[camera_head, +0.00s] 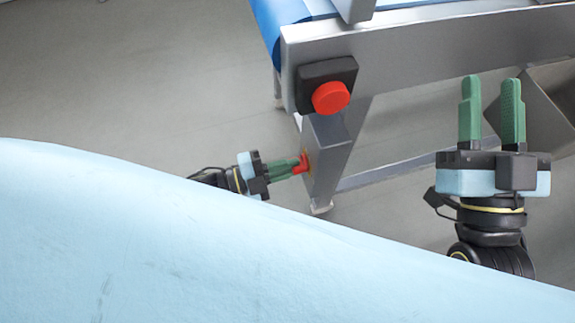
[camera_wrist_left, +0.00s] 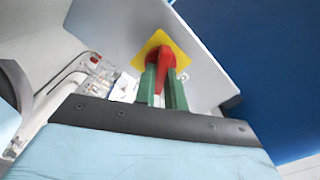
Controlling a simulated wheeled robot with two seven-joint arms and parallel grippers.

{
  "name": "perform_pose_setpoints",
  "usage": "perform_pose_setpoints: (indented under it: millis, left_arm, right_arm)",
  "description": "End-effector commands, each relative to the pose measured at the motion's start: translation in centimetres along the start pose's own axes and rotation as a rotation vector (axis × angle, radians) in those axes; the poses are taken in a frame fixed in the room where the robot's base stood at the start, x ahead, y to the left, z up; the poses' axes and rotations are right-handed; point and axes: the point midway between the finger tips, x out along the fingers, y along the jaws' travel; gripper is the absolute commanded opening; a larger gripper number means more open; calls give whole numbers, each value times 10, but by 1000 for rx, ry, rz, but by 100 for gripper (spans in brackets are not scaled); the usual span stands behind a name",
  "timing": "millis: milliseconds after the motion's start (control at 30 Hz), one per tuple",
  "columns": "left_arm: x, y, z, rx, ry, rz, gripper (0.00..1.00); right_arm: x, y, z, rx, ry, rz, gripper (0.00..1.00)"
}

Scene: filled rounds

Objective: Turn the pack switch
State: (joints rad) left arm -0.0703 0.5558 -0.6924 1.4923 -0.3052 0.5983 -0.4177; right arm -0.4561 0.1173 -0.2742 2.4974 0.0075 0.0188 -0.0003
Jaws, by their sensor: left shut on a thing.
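The pack switch (camera_wrist_left: 166,48) is a red handle on a yellow plate (camera_wrist_left: 183,60), fixed to a grey metal face. In the head view the red handle (camera_head: 301,162) shows small on the side of the conveyor's leg. My left gripper (camera_head: 298,166) is at the switch, its green fingers shut on the red handle. My right gripper (camera_head: 491,105) is open and empty, fingers pointing up, to the right of the conveyor's leg.
A conveyor with a grey metal frame (camera_head: 420,50) and blue belt (camera_head: 280,14) stands ahead. A red round button (camera_head: 331,98) on a black box sits above the switch. A large light-blue surface (camera_head: 150,240) fills the foreground. Grey floor (camera_head: 120,80) at left is clear.

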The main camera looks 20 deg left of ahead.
Motion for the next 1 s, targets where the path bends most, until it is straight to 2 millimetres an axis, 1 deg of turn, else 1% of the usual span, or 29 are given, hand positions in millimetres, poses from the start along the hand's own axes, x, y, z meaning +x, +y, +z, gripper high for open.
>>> perform_pose_setpoints:
  millis: [167,233,467,600,700,800,1000]
  left_arm:
    - [0,-1,0,-23,0,0,0]
    - [0,-1,0,-46,0,0,0]
    - [0,-3,0,-179,-1,1,0]
    - [-1,-2,0,-278,-1,1,0]
    - [-1,-3,0,-344,-2,1,0]
    - [-1,-3,0,-402,-2,1,0]
    - [-1,-2,0,-486,-1,1,0]
  right_arm:
    - [1,0,0,0,-12,0,36]
    - [1,1,4,-1,-46,2,36]
    - [-7,9,42,-15,-293,20,36]
    - [-17,14,65,-21,-448,32,36]
    - [-26,17,78,-24,-543,40,36]
    - [-34,20,89,-26,-623,47,36]
    - [-48,23,102,-27,-730,56,36]
